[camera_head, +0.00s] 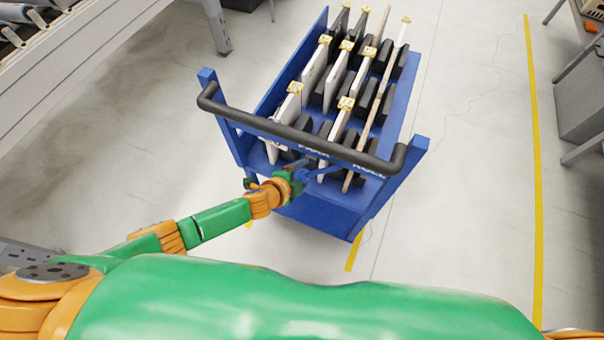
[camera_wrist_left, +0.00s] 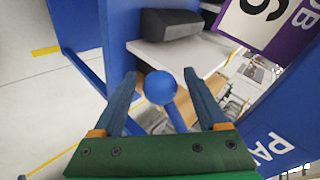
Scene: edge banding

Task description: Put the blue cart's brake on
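The blue cart (camera_head: 330,208) stands ahead of me, with a black handle bar (camera_head: 300,137) across its near side. My left gripper (camera_head: 318,169) is at the cart's near end, just below the handle bar. In the left wrist view, a blue ball-ended lever (camera_wrist_left: 159,86) shows between the two fingers of my left gripper (camera_wrist_left: 162,78). The fingers are apart, with gaps visible on both sides of the ball. I take this lever for the brake, but no label on it shows. My right gripper is not in view.
The cart carries several upright panels (camera_head: 315,72) with yellow tags, between black blocks. A conveyor (camera_head: 75,45) stands at the left and a grey cabinet (camera_head: 582,100) at the right. Yellow lines (camera_head: 533,150) mark the floor. Floor to the cart's right is clear.

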